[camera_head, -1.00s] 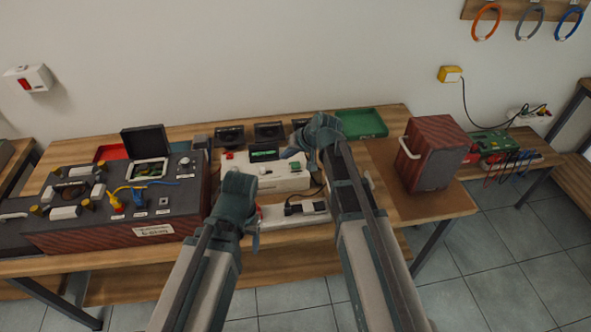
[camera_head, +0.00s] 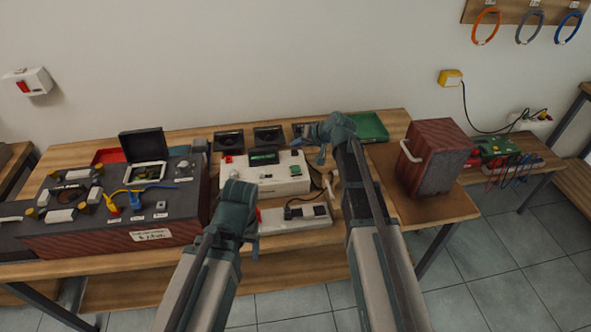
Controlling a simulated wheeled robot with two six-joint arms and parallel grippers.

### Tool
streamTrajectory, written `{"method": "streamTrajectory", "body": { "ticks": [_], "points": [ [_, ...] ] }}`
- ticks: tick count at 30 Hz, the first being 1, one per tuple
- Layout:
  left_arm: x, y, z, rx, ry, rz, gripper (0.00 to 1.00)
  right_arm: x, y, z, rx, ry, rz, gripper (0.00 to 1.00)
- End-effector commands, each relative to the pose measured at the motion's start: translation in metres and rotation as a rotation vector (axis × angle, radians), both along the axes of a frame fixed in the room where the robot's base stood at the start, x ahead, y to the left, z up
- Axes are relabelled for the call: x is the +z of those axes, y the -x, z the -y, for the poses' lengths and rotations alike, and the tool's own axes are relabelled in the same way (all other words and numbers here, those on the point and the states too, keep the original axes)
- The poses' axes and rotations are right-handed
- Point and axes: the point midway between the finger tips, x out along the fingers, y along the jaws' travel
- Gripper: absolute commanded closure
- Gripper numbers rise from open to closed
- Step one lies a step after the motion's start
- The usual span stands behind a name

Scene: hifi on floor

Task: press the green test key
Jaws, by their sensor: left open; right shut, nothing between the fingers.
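A white test unit (camera_head: 266,184) sits on the middle of the wooden bench, with a dark display (camera_head: 264,157) on top and a red part at its left. A small green key (camera_head: 295,170) shows on its top right; I cannot tell whether it is pressed in. My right gripper (camera_head: 316,141) is shut and empty, up and to the right of the green key in the picture and apart from it. My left gripper (camera_head: 239,193) is open, in front of the unit's left part, and covers some of its front.
A dark console (camera_head: 110,232) with cables and knobs stands at the left. A grey-white box (camera_head: 300,216) lies before the unit. Black boxes (camera_head: 229,140) and a green tray (camera_head: 370,127) are behind. A red wooden cabinet (camera_head: 437,158) stands at the right.

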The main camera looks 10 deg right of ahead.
Motion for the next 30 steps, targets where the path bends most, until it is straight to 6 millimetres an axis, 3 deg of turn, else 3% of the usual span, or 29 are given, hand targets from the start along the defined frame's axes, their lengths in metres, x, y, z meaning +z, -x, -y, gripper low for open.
{"method": "streamTrajectory", "body": {
  "ticks": [18,30],
  "points": [
    [-0.077,0.000,0.000,0.000,0.000,0.000,0.31,-0.078,0.000,0.000,0.000,0.000,0.000,1.00],
    [-0.081,0.000,0.000,0.000,0.000,0.000,0.31,-0.081,0.000,0.000,0.000,0.000,0.000,1.00]
  ]
}}
